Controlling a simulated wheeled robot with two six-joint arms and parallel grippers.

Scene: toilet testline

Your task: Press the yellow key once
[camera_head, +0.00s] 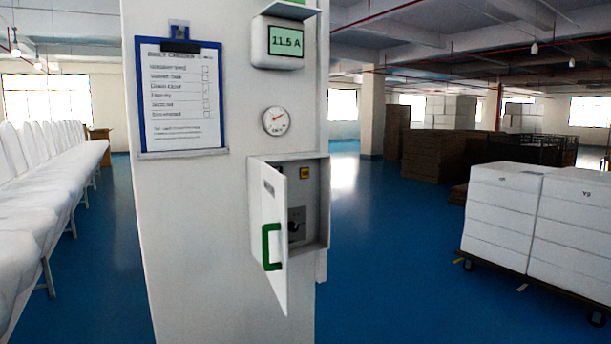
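A grey control box (324,205) is mounted on a white pillar. Its door (270,235) stands open towards me, hinged on the left, with a green handle (271,247). Inside, high on the back panel, is a small yellow square (304,173), which looks like the yellow key; its marking is too small to read. Below it is a dark round knob (294,227) on a dark plate. The open door hides the left part of the box interior. Neither of my grippers shows in this view.
On the pillar (225,270) are a blue clipboard (181,97), a round gauge (276,121) and a display (286,41) reading 11.5 A. White toilets line the left. White boxes (570,230) on a trolley stand right. Blue floor (390,270) is clear beside the pillar.

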